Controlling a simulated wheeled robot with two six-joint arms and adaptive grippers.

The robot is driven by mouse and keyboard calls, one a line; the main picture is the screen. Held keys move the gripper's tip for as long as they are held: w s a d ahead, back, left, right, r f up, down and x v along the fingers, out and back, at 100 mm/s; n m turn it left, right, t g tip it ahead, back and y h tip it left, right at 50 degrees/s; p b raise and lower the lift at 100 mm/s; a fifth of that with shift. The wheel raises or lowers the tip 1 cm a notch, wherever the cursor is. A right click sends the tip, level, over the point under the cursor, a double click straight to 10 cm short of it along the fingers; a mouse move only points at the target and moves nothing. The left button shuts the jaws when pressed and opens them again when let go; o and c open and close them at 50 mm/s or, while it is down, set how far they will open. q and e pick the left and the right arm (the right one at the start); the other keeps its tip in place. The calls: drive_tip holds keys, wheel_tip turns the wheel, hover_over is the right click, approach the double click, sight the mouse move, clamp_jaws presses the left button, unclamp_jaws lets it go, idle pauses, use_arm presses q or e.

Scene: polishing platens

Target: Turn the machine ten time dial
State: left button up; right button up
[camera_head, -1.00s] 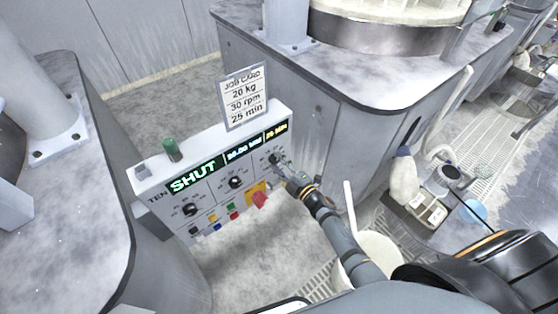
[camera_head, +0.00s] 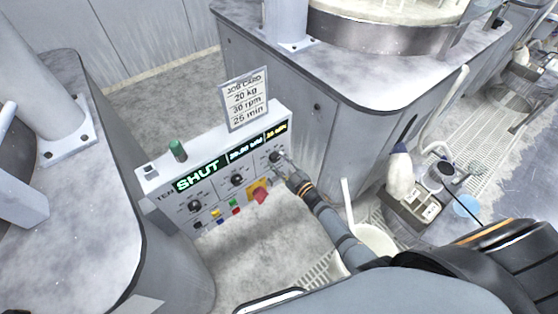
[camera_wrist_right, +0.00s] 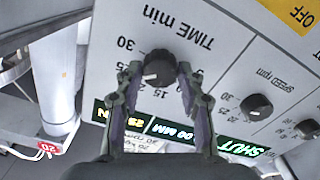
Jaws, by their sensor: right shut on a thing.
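The control panel of machine TEN (camera_head: 215,139) stands between two grey platen machines. Its time dial (camera_wrist_right: 158,66) is a round black knob with a light pointer mark, under the words TIME min, seen upside down in the right wrist view. My right gripper (camera_head: 281,161) reaches the dial at the panel's right end; in the wrist view its fingers (camera_wrist_right: 159,76) stand on both sides of the knob and are shut on it. The dial is partly hidden in the head view. The green display (camera_head: 200,176) reads SHUT. My left gripper is not in view.
A job card (camera_head: 246,100) above the panel reads 20 kg, 30 rpm, 25 min. A red part on yellow (camera_head: 259,194) and small coloured buttons lie below, close to my gripper.

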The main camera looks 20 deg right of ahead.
drive_tip(key=shift+f+m, duration=0.1)
drive_tip(key=shift+m, duration=0.3)
drive_tip(key=o, duration=1.2)
drive_tip(key=v, duration=1.2)
